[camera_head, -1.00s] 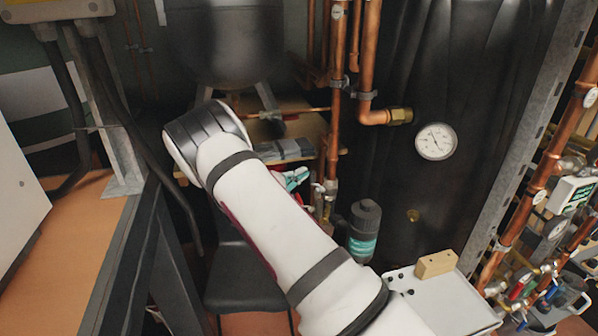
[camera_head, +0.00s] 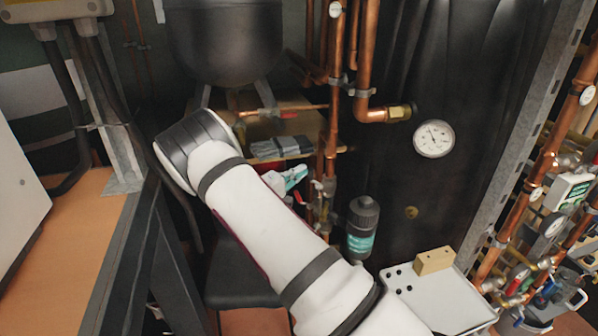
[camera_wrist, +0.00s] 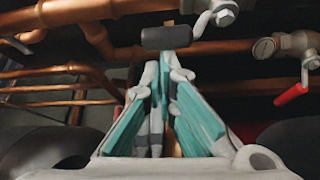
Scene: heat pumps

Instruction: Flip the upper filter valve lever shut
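My gripper (camera_head: 292,179) shows its teal fingers beyond my white forearm, close to the valves and copper pipes left of the filter bottle (camera_head: 362,228). In the wrist view my gripper (camera_wrist: 164,68) has its fingertips together, with no object visible between them. A lever with a dark grey grip (camera_wrist: 165,37) lies just beyond the tips, its pale bent arm joined to a valve nut (camera_wrist: 223,17). I cannot tell whether the tips touch it. A red lever (camera_wrist: 291,94) hangs from another valve at the right. Which lever is the upper filter one is unclear.
Copper pipes (camera_wrist: 75,12) cross close around the fingers. A dark tank with a round gauge (camera_head: 433,139) stands to the right. A white tray (camera_head: 430,300) holds a wooden block (camera_head: 434,261). A bench (camera_head: 60,230) is at the left.

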